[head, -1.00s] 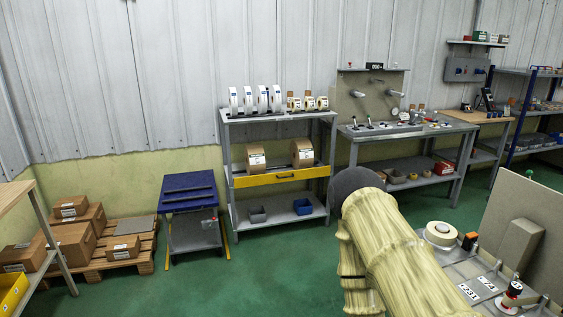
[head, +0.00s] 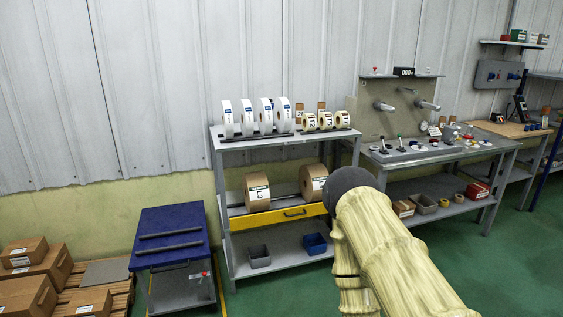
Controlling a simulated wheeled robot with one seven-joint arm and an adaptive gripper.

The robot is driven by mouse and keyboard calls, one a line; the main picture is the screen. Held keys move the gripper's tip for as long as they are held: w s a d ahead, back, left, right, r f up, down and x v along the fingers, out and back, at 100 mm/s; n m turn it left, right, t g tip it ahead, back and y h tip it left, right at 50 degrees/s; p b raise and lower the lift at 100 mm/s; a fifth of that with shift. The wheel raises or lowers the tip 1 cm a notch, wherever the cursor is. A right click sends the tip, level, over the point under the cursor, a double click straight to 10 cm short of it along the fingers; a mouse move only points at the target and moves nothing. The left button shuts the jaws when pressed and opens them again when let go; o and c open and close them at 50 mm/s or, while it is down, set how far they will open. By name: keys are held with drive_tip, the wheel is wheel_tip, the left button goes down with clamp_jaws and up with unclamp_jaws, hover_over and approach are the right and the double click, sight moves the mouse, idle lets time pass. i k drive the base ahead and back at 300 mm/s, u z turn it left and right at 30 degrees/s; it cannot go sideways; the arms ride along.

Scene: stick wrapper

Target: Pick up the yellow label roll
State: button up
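Several small yellow label rolls stand in a row on the top shelf of the grey rack, at its right end; one yellow label roll (head: 325,120) is in the middle of that row. My arm, in a pale yellow cover, fills the lower right of the head view, in front of the rack's right side. My gripper does not show in the view. The arm's dark rounded part overlaps the lower right of the rack in the picture.
Several larger white rolls (head: 247,117) stand left of the yellow ones. A workbench (head: 440,155) stands right, a blue-topped stand (head: 170,228) left.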

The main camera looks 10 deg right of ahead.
sight(443, 202)
drive_tip(key=i, duration=2.45)
drive_tip(key=z, duration=2.7)
drive_tip(key=i, duration=3.75)
drive_tip(key=u, duration=0.95)
drive_tip(key=i, duration=0.2)
drive_tip(key=u, duration=0.25)
